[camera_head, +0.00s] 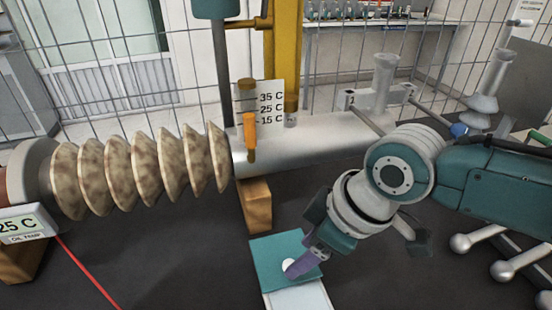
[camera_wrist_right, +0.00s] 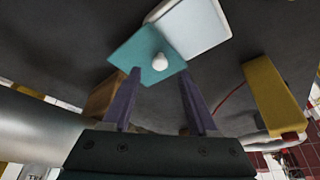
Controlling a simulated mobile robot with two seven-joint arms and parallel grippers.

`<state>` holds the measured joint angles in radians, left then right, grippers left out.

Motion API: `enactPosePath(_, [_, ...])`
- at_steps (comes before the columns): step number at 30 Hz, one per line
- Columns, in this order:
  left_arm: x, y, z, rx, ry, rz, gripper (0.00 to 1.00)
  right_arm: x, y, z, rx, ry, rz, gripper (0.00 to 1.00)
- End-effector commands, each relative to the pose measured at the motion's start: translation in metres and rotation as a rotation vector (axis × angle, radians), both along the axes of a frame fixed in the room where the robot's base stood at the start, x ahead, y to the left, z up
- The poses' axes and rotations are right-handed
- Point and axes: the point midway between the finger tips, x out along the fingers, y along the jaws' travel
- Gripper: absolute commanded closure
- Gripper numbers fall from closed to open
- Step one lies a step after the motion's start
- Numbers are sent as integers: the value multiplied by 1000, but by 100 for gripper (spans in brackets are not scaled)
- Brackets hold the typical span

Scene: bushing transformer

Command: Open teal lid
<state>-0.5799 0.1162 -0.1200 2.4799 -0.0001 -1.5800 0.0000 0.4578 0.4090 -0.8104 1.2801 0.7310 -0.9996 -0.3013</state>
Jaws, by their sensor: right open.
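The teal lid (camera_head: 268,252) is a flat square with a white round knob (camera_head: 287,264), low in the middle of the head view. It also shows in the right wrist view (camera_wrist_right: 138,58), with its knob (camera_wrist_right: 160,61) near the middle. A pale, white-rimmed container (camera_head: 298,296) adjoins the lid. My right gripper (camera_head: 293,268) is open, its purple fingers pointing down at the knob. In the right wrist view, the fingers (camera_wrist_right: 159,74) are apart, with the knob between their lines. I cannot tell whether they touch it. My left gripper is not in view.
A ribbed bushing (camera_head: 135,170) and grey cylinder (camera_head: 320,145) lie behind the lid on wooden blocks (camera_head: 254,205). A temperature display (camera_head: 22,225) and red cable (camera_head: 85,268) are at the left. Dark surface is clear left of the lid.

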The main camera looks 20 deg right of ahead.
Motion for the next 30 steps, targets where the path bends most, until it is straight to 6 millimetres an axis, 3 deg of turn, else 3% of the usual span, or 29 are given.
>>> enactPosePath(1, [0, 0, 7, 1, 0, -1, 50, -3, -3, 13, -1, -2, 2, 41])
enactPosePath(6, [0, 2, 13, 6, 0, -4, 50, -11, -12, 38, -1, -1, 1, 41])
enactPosePath(12, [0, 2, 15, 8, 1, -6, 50, -16, -17, 55, -1, 0, 0, 41])
enactPosePath(26, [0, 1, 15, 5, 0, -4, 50, -17, -17, 58, -1, 1, 0, 41])
enactPosePath(30, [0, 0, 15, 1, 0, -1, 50, -28, -7, 56, 14, 7, 6, 41])
